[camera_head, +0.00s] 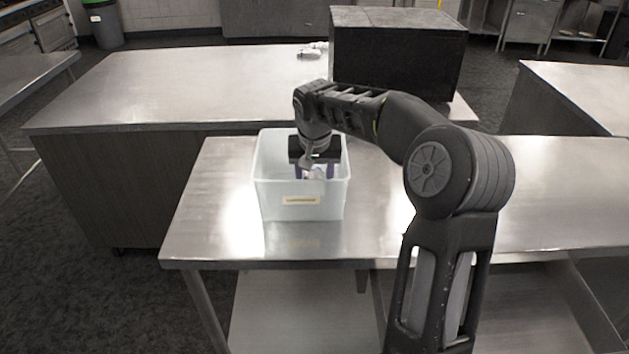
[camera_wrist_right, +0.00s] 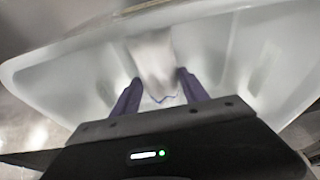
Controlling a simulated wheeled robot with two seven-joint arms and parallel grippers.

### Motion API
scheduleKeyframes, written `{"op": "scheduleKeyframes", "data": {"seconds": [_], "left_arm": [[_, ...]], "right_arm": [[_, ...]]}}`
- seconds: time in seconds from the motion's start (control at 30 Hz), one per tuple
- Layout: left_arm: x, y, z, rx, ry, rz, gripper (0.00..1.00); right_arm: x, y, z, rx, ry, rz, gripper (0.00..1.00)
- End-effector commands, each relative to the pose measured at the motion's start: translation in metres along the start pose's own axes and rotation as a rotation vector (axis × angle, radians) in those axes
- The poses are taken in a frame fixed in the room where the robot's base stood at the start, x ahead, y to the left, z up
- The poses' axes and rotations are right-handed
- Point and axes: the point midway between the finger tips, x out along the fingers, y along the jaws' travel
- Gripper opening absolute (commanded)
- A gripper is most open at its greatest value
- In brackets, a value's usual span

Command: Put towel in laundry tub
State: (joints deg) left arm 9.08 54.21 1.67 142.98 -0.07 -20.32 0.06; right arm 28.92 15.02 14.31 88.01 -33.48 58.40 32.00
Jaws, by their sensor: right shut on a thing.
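The laundry tub (camera_head: 282,207) is a white open box with a small label on its front wall. It stands on the near steel table, and its wall also fills much of the right wrist view (camera_wrist_right: 68,78). My right gripper (camera_head: 314,173) points down inside the tub opening, below the rim. In the right wrist view its two purple fingers (camera_wrist_right: 160,84) are shut on a whitish towel (camera_wrist_right: 152,58), which hangs inside the tub. Whether the towel touches the tub floor is hard to tell. My left gripper is not in view.
The near steel table (camera_head: 215,190) is clear around the tub. A second steel table (camera_head: 150,85) stands behind it, with a large black box (camera_head: 397,55) and a small whitish object (camera_head: 312,50) on it. Another steel table (camera_head: 580,90) is at the right.

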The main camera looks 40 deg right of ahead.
Motion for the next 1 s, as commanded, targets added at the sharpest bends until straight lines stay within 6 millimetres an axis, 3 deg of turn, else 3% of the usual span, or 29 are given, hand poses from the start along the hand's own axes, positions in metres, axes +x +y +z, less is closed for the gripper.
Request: {"op": "scheduleKeyframes", "data": {"seconds": [0.13, 0.5, 0.53, 0.8, 1.0], "left_arm": [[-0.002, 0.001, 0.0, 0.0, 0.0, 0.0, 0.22], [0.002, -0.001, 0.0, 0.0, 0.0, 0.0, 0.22], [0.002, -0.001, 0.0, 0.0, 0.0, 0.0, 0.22], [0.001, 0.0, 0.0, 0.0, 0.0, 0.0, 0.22], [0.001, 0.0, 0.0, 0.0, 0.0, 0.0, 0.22]], "right_arm": [[0.015, 0.0, 0.005, 0.0, -0.001, 0.001, 0.14], [0.02, 0.0, 0.006, 0.0, 0.001, 0.0, 0.14], [0.019, 0.0, 0.006, 0.0, 0.0, 0.0, 0.53], [0.018, 0.0, 0.006, 0.0, 0.0, 0.0, 0.74], [0.018, 0.0, 0.006, 0.0, 0.0, 0.0, 0.74]]}}
